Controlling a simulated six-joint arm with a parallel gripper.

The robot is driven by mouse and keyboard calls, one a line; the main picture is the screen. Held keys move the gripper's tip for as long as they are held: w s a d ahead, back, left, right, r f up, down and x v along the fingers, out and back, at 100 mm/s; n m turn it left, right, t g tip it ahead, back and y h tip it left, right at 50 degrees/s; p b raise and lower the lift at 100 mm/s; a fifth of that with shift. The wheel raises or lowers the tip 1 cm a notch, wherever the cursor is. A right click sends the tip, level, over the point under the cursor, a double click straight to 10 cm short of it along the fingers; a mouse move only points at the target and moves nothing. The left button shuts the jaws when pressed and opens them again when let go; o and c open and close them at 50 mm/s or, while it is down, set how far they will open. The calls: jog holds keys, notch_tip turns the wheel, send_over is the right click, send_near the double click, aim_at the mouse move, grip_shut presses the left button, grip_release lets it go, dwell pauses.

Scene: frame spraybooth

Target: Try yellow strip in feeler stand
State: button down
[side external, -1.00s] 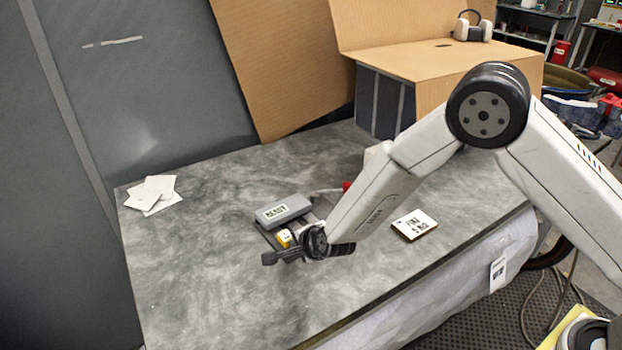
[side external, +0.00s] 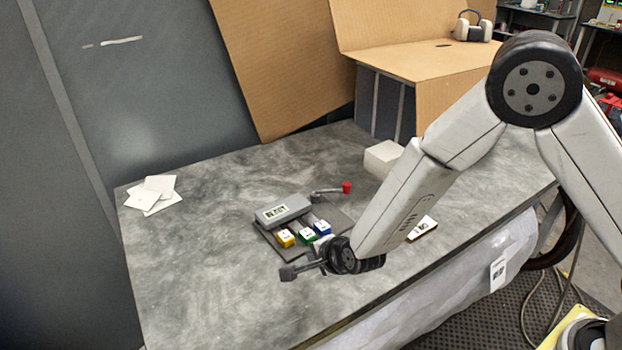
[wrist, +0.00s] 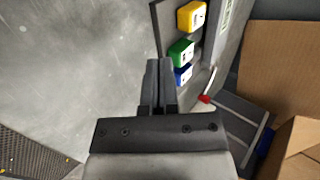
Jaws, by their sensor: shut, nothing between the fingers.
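The feeler stand (side external: 267,235) is a dark base with a grey block and small display at its back. It carries a yellow strip block (side external: 285,238), a green one (side external: 308,235) and a blue one (side external: 322,228) in a row. In the wrist view the yellow block (wrist: 191,16), green block (wrist: 181,53) and blue block (wrist: 183,75) show beyond my fingers. My gripper (side external: 287,273) is shut and empty, in front of the stand. It also shows in the wrist view (wrist: 158,64), apart from the yellow block. Any strip below the blocks is hidden.
A red-knobbed lever (side external: 346,187) stands behind the stand. A white box (side external: 382,158) and a printed card (side external: 422,229) lie to the right, partly behind my arm. White cards (side external: 154,194) lie at the far left. The table (side external: 200,270) is clear at left and front.

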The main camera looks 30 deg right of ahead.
jog(key=v, duration=0.6)
jog(key=shift+s+r, duration=0.15)
jog(key=shift+s, duration=0.05)
jog(key=n+g, duration=0.6)
jog(key=n, duration=1.2)
send_near(278, 231)
jog(key=v, duration=0.3)
jog(key=shift+s+a, duration=0.15)
jog(key=shift+f, duration=0.25)
jog(key=shift+x, duration=4.85)
